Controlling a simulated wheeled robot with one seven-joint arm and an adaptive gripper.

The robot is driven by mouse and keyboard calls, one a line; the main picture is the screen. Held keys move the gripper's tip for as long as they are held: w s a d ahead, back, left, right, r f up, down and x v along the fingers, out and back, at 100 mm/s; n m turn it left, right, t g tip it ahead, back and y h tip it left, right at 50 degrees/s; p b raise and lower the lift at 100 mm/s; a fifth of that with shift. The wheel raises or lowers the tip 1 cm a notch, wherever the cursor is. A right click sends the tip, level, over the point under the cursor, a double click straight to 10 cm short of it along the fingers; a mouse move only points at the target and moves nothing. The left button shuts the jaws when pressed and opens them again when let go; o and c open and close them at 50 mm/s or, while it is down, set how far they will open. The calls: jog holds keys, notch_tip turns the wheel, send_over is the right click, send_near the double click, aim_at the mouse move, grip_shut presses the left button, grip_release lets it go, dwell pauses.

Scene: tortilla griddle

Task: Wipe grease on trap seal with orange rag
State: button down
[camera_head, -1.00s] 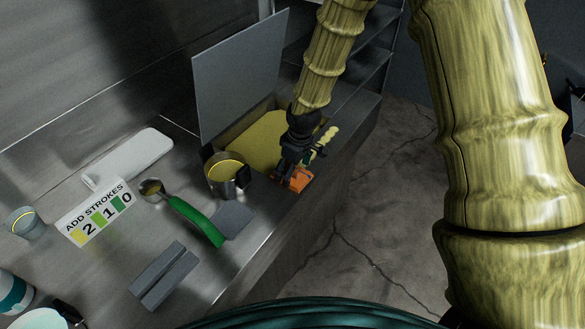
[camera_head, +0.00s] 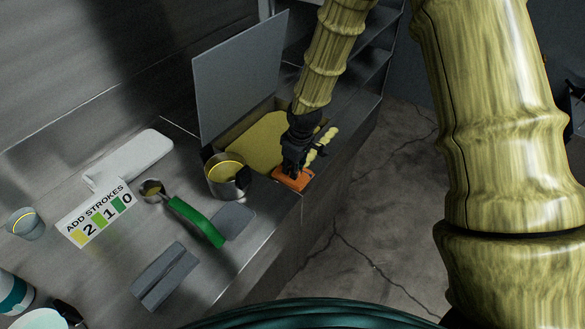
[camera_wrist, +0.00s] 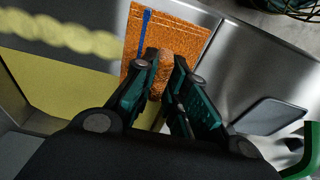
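The orange rag (camera_head: 293,178) lies flat at the near corner of the open grease trap (camera_head: 222,136). In the wrist view the rag (camera_wrist: 195,38) has a blue stripe and a raised bunch between the fingertips. My gripper (camera_head: 291,168) points down at the rag; in the wrist view its fingers (camera_wrist: 166,68) are closed around that bunch. A lumpy pale-yellow line of grease (camera_head: 323,143) runs along the trap's right edge, beside my gripper. The same grease (camera_wrist: 60,35) shows at upper left in the wrist view. The seal under the rag is hidden.
The grey trap lid (camera_head: 240,75) stands raised behind. A metal pot (camera_head: 226,178) stands just left of my gripper. A green-handled ladle (camera_head: 195,220), a grey pad (camera_head: 233,221) and a stroke sign (camera_head: 95,213) lie left. The counter's edge drops to the floor on the right.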

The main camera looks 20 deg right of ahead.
jog(key=shift+s+a+f, duration=0.15)
jog(key=shift+s+f, duration=0.3)
jog(key=shift+s, duration=0.1)
jog(key=c, duration=1.7)
grip_release()
jog(key=shift+c, duration=0.2)
jog(key=shift+w+r+p, duration=0.35)
jog(key=shift+r+p, duration=0.05)
jog(key=shift+r, duration=0.15)
grip_shut()
jog(key=shift+w, duration=0.1)
